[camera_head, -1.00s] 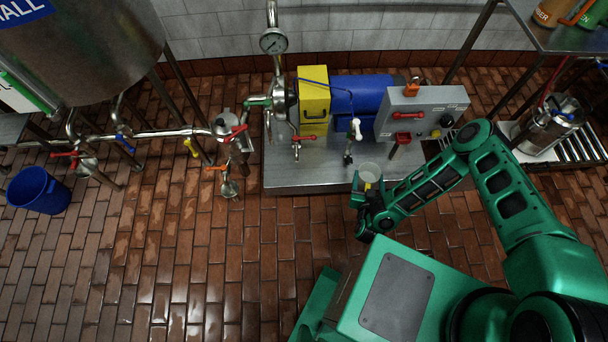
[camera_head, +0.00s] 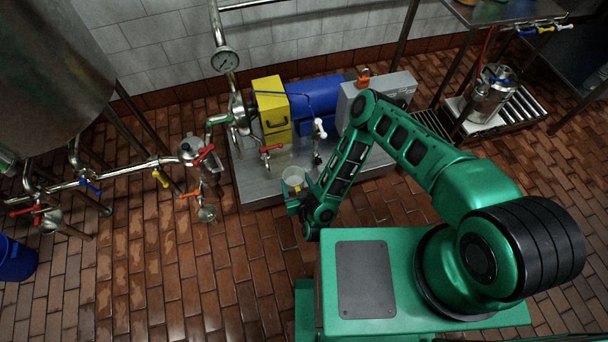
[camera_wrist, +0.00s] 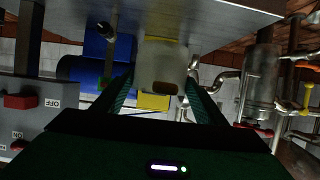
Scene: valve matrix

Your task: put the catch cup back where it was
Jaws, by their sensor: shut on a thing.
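The catch cup (camera_head: 294,180) is a small, pale, translucent cup with yellowish content or marking low down. My gripper (camera_head: 297,194) is shut on it at the front edge of the steel skid (camera_head: 262,190). In the wrist view the cup (camera_wrist: 162,65) sits between the two dark green fingers (camera_wrist: 160,100). The wrist picture appears upside down. I cannot tell whether the cup's base touches anything.
On the skid stand a yellow box (camera_head: 271,104), a blue motor (camera_head: 315,100), a grey control box (camera_head: 385,92) and a white-handled tap (camera_head: 319,130). Red-handled valves (camera_head: 271,148) lie close by. Pipes with coloured valves run left. Brick floor in front is clear.

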